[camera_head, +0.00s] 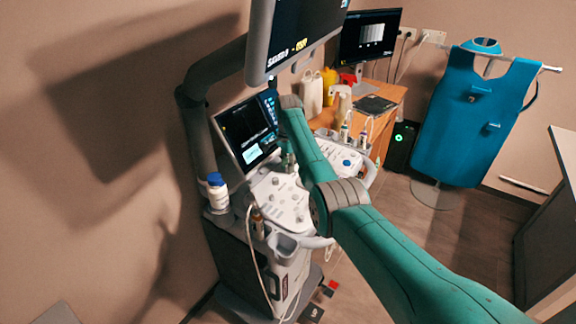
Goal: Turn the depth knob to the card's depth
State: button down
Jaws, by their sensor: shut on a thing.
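The ultrasound console (276,205) stands at centre left, with a tilted pale control panel bearing several small knobs and buttons. My green arm reaches over it from the lower right. Only a small dark part of my gripper (288,160) shows at the panel's upper edge, beside my forearm. It is low at the panel and shut on what looks like a knob. My forearm hides most of the fingers and the knob, so its pointer cannot be read. The console's touch screen (248,132) is lit, with text too small to read. I cannot make out a depth card.
A large monitor (300,30) hangs above the console on a grey arm. A white bottle with a blue cap (217,192) stands at the console's left. A wooden desk (385,118) with a second monitor is behind. A blue apron (463,115) hangs at right.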

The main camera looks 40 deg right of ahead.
jog(key=shift+m, duration=0.7)
jog(key=c, duration=0.9)
grip_release()
jog(key=shift+c, duration=0.2)
jog(key=shift+r, duration=0.1)
notch_tip(320, 180, up, 12)
